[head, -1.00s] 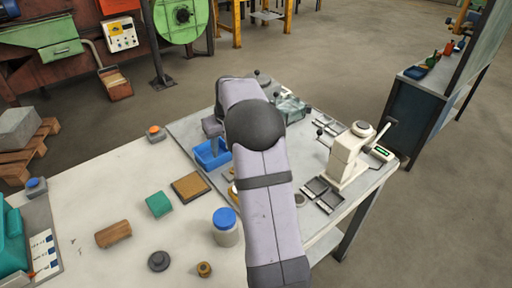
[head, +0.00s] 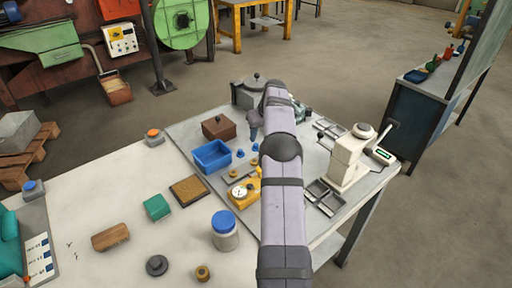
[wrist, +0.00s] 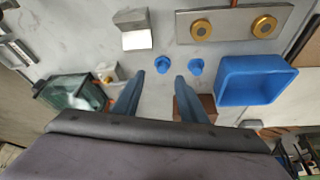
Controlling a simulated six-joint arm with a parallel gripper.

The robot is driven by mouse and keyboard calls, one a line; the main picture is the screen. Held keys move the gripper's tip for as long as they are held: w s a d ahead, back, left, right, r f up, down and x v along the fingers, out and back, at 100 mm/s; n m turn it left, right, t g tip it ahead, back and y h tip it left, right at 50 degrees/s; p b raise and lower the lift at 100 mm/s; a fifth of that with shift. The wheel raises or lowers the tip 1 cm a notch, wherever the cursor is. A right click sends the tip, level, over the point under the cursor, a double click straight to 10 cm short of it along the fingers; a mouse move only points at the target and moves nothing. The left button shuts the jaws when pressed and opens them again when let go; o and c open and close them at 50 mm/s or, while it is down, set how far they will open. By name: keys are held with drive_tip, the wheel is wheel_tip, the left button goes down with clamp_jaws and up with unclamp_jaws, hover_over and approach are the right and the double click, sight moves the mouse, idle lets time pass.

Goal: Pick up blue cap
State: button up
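Two small blue caps lie on the grey bench plate beside the blue bin: a left one (head: 240,153) and a right one (head: 254,147) in the head view. The wrist view shows the pair, one cap (wrist: 162,65) ahead of the gap between my fingers and the other (wrist: 195,67) nearer the bin. My gripper (wrist: 160,78) is open, with nothing between its fingertips, and appears above the plate. In the head view my gripper (head: 253,134) is small and partly hidden by my arm. A jar with a blue lid (head: 223,221) stands nearer on the bench.
The blue bin (head: 212,157) shows in the wrist view (wrist: 257,78), close to the caps. A plate with two brass discs (wrist: 233,23), a metal block (wrist: 135,30) and a glass box (wrist: 75,92) surround them. A brown box (head: 219,127) and yellow gauge (head: 243,192) are also near.

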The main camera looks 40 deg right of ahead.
sight(256, 144)
drive_tip(key=shift+a+p+x, duration=0.2)
drive_tip(key=shift+p+x, duration=1.45)
drive_tip(key=shift+x, duration=1.45)
drive_tip(key=shift+w, duration=0.15)
clamp_jaws()
